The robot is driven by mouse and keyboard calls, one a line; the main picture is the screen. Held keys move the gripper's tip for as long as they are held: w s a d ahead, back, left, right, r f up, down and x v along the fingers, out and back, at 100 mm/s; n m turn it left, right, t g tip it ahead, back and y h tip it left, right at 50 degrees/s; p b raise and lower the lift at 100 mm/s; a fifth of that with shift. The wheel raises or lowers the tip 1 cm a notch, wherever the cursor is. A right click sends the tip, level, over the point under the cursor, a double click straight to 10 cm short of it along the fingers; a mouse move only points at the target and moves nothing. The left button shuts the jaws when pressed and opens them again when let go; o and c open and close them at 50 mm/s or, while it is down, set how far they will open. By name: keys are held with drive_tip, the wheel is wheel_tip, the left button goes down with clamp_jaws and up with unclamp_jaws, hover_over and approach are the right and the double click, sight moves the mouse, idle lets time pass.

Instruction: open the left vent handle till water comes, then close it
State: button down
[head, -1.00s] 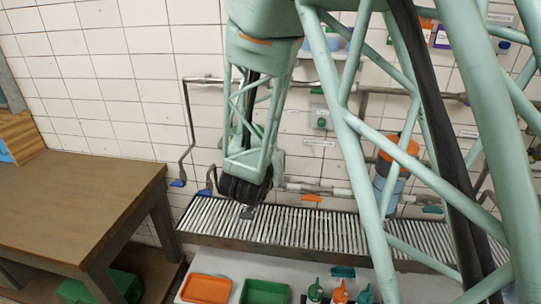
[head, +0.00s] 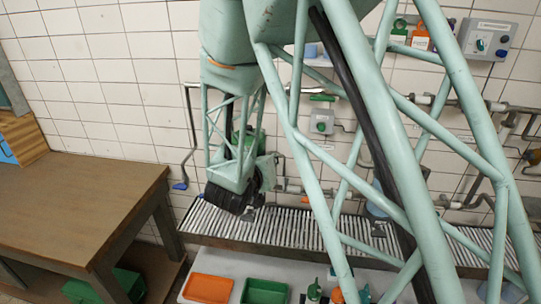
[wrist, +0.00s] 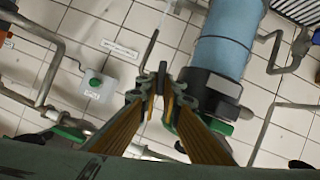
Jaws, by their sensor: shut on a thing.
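My gripper (head: 250,213) hangs in front of the tiled wall, just above the slatted grate. In the wrist view its two fingers (wrist: 160,82) come together at the tips. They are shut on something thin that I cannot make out. A blue handle (head: 180,186) hangs at the lower end of a bent grey pipe (head: 190,130), left of my gripper and apart from it. I cannot tell whether this is the left vent handle. The gripper body hides part of the pipework behind it. No water is visible.
A grey box with a green button (wrist: 95,85) is on the wall left of the fingers. A blue cylinder (wrist: 228,45) with a dark collar is close on their right. A wooden table (head: 80,210) stands at left; orange (head: 207,288) and green trays (head: 265,291) lie in front.

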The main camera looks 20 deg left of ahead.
drive_tip(key=shift+a+f+n+t+h+p, duration=0.15)
drive_tip(key=shift+n+h+p, duration=0.35)
drive_tip(key=shift+n+p, duration=0.5)
drive_tip(key=shift+a+r+n+t+h+p, duration=0.1)
drive_tip(key=shift+n+t+h+p, duration=0.3)
drive_tip(key=shift+p, duration=1)
drive_tip(key=shift+n, duration=0.4)
drive_tip(key=c, duration=2.8)
unclamp_jaws()
drive_tip(key=shift+f, duration=0.1)
drive_tip(key=shift+m+b, duration=0.3)
drive_tip(key=shift+b, duration=0.05)
drive_tip(key=shift+d+m+g+y+b, duration=0.2)
drive_tip(key=shift+m+y+b, duration=0.4)
drive_tip(key=shift+b, duration=0.55)
drive_tip(key=shift+d+m+g+y+b, duration=0.1)
drive_tip(key=shift+m+g+y+b, duration=0.2)
drive_tip(key=shift+m+b, duration=0.7)
drive_tip(key=shift+b, duration=0.6)
